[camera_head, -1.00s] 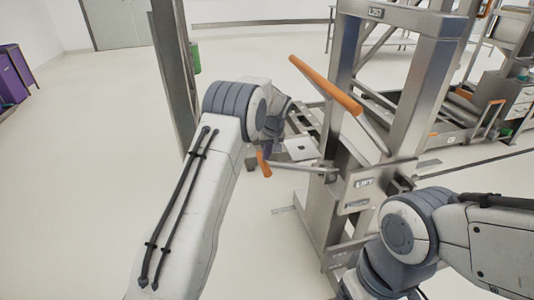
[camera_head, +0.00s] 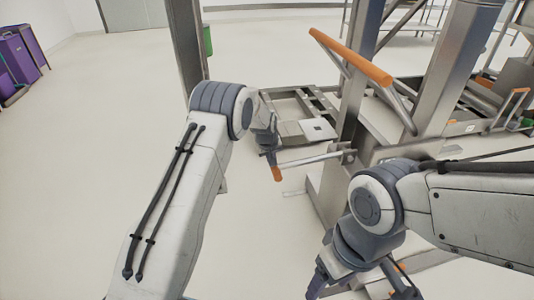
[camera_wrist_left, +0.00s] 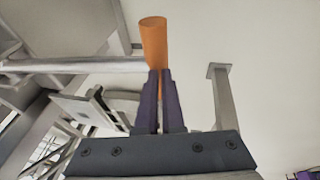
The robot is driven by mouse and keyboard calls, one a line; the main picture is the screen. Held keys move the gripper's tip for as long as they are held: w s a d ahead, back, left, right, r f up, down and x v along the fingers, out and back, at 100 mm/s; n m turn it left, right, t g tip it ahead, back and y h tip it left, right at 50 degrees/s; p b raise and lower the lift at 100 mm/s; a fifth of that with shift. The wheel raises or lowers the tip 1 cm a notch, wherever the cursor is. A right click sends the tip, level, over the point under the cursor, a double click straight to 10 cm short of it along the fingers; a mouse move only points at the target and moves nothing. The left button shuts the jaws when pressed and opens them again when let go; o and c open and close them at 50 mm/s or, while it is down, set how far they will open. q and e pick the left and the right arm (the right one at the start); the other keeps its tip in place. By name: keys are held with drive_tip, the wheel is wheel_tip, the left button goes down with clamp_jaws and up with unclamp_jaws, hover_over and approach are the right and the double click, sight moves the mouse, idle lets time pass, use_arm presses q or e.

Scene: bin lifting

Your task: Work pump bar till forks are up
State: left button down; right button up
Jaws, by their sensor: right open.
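The pump bar (camera_head: 312,160) is a metal rod sticking out left from the steel lift frame, with an orange grip (camera_head: 277,174) at its end. My left gripper (camera_head: 269,156) is at that grip, partly hidden by its own wrist. In the left wrist view the fingers (camera_wrist_left: 160,85) are close together, with orange showing between them and the orange grip (camera_wrist_left: 153,42) rising past their tips. My right gripper (camera_head: 360,289) is open at the bottom edge, low in front of the lift frame, apart from the pump bar. I cannot clearly make out the forks.
A long orange-covered handle (camera_head: 350,55) juts from the lift frame above the pump bar. A low metal frame (camera_head: 300,105) lies behind the left wrist. A steel post (camera_head: 187,45) stands left of it. Purple cabinets (camera_head: 18,55) are far left. Floor on the left is clear.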

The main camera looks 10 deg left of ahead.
use_arm(q)
drive_tip(key=shift+s+a+f, duration=0.1)
drive_tip(key=shift+s+f, duration=0.1)
drive_tip(key=shift+f, duration=0.6)
drive_tip(key=shift+s+a+f, duration=0.1)
drive_tip(key=shift+s+f, duration=0.05)
drive_tip(key=shift+f, duration=0.65)
drive_tip(key=shift+b, duration=0.3)
drive_tip(key=w+a+p+v, duration=0.1)
drive_tip(key=p+v, duration=0.4)
drive_tip(key=v, duration=0.9)
drive_tip(key=shift+s+a+r+p, duration=0.15)
drive_tip(key=shift+a+r+p, duration=0.2)
drive_tip(key=shift+a+r, duration=0.25)
